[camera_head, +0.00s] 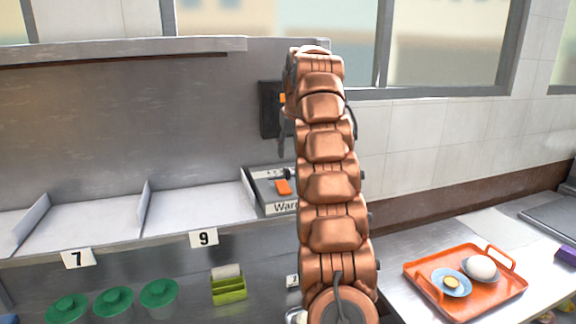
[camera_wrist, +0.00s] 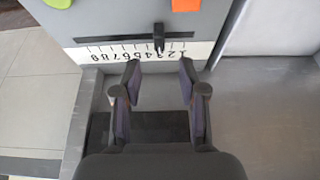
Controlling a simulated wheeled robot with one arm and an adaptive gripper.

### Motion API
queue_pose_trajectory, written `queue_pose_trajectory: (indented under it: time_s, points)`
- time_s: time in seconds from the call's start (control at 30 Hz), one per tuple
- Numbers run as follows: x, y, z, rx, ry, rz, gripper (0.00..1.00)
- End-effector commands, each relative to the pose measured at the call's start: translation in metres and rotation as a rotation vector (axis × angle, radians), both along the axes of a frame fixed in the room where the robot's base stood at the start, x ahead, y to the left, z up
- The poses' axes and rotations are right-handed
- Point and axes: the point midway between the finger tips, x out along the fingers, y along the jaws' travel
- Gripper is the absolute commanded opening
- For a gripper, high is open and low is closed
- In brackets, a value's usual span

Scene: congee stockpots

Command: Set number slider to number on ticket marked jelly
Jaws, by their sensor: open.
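In the wrist view, a black slider knob (camera_wrist: 159,38) sits in a dark horizontal slot on a grey panel, right of the slot's middle. A white number scale (camera_wrist: 125,52) runs below the slot, its digits upside down. I cannot tell exactly which number the knob marks. My gripper (camera_wrist: 159,78) is open and empty, its fingertips apart, just below the scale and in line with the knob. I can read no ticket marked jelly.
Green-lidded tubs (camera_head: 113,301) and a green holder (camera_head: 229,288) with a pale card stand below. An orange tray (camera_head: 470,309) with two dishes is at right. Orange and green pieces lie above the slider.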

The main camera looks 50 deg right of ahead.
Motion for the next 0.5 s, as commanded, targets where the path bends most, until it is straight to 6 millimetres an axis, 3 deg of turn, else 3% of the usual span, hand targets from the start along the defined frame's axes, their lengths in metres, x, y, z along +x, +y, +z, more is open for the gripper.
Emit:
queue_pose_trajectory:
  time_s: [0.5]
  points:
    - [0.006,-0.005,-0.02,0.001,0.003,0.001,0.42]
